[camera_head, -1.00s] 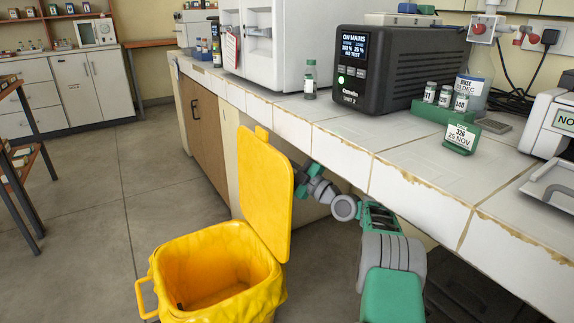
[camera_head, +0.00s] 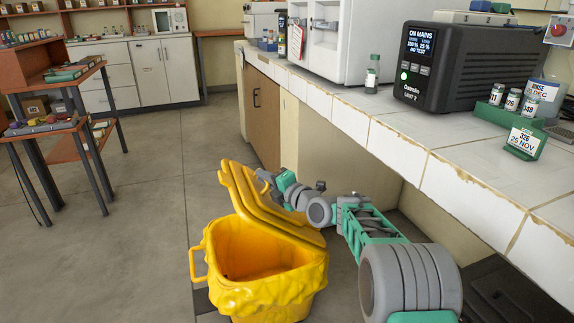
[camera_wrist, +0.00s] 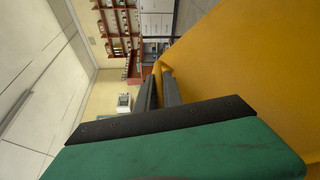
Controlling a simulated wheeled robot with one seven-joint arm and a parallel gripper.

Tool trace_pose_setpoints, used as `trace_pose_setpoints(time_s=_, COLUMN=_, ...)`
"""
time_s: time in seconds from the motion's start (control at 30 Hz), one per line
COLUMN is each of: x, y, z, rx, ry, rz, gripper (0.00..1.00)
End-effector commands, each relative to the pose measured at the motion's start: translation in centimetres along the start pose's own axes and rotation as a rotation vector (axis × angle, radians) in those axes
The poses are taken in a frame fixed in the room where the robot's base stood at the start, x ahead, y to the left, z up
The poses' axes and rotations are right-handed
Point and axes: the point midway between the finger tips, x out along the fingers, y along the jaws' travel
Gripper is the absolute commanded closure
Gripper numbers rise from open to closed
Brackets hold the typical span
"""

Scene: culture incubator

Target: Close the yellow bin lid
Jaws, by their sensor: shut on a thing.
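The yellow bin (camera_head: 272,293) stands on the floor in front of the bench, and its inside shows through the opening. Its yellow lid (camera_head: 238,192) is tilted up at the back edge and leans partly over the bin, with a gap at the front. My gripper (camera_head: 264,176) is at the upper edge of the lid, on its right side. In the wrist view, the lid (camera_wrist: 255,75) fills the right side. The dark fingers (camera_wrist: 161,78) are close together, with a bit of yellow at their tips. The exact grip is partly hidden in the head view.
The white tiled bench (camera_head: 400,140) runs along the right, above my arm. It carries a dark power unit (camera_head: 455,75), a green vial rack (camera_head: 522,140) and a small bottle (camera_head: 372,75). A wooden shelf stand (camera_head: 75,125) is at the left. The floor left of the bin is clear.

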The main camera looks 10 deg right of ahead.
Motion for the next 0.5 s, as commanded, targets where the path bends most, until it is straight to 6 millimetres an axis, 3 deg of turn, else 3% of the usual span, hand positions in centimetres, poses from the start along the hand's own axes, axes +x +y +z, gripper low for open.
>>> trace_pose_setpoints(time_s=0.2, x=1.9, y=-2.6, z=-5.0, rx=-0.187, ry=0.005, rz=-0.076, gripper=1.0)
trace_pose_setpoints(time_s=0.5, x=4.0, y=-7.5, z=-10.1, rx=-0.439, ry=0.005, rz=-0.177, gripper=1.0)
